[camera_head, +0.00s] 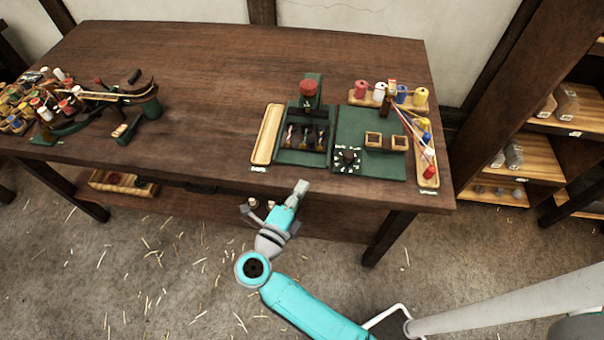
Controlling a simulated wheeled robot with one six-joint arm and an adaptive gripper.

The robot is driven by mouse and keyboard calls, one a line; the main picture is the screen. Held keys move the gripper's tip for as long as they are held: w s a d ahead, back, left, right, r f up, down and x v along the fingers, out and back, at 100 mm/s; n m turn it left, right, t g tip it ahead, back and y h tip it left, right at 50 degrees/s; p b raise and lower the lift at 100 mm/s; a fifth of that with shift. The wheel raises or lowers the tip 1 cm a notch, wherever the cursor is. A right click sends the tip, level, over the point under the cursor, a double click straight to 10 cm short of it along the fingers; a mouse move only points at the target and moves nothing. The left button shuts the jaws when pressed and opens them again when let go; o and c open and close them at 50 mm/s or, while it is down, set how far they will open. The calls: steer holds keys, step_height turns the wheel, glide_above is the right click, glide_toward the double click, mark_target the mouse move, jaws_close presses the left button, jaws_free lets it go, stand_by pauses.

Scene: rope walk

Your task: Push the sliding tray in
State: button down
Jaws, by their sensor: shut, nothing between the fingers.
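My gripper (300,188) is shut and empty, at the table's front edge below the green fixtures. A green unit (301,158) with dark slots and a red-topped block stands on the table just beyond it. A long, shallow, pale wooden tray (267,135) lies along the unit's left side and looks empty. I cannot tell for sure which of these is the sliding tray, or how far it is out. My gripper appears apart from both.
On the dark table (210,90), a green board (358,120) with a dial and two small boxes sits at right, beside colored spools (380,92). Many spools (45,105) crowd the far left. The table's middle is clear. Shelves (540,140) stand at right.

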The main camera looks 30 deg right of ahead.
mark_target(311, 144)
steer(key=x, duration=0.8)
steer(key=shift+w+d+f, duration=0.1)
steer(key=shift+w+d, duration=0.05)
steer(key=shift+d, duration=0.1)
steer(key=w, duration=0.3)
steer(key=shift+w+d, duration=0.1)
steer(key=shift+d, duration=0.3)
steer(key=shift+w+d, duration=0.1)
steer(key=shift+w, duration=0.45)
steer(key=shift+w+d, duration=0.5)
steer(key=shift+w, duration=0.25)
steer(key=shift+w+d, duration=0.55)
steer(key=shift+w, duration=0.15)
steer(key=shift+a, duration=0.1)
steer(key=v, duration=1.2)
steer(key=shift+s, duration=0.15)
steer(key=shift+s, duration=0.1)
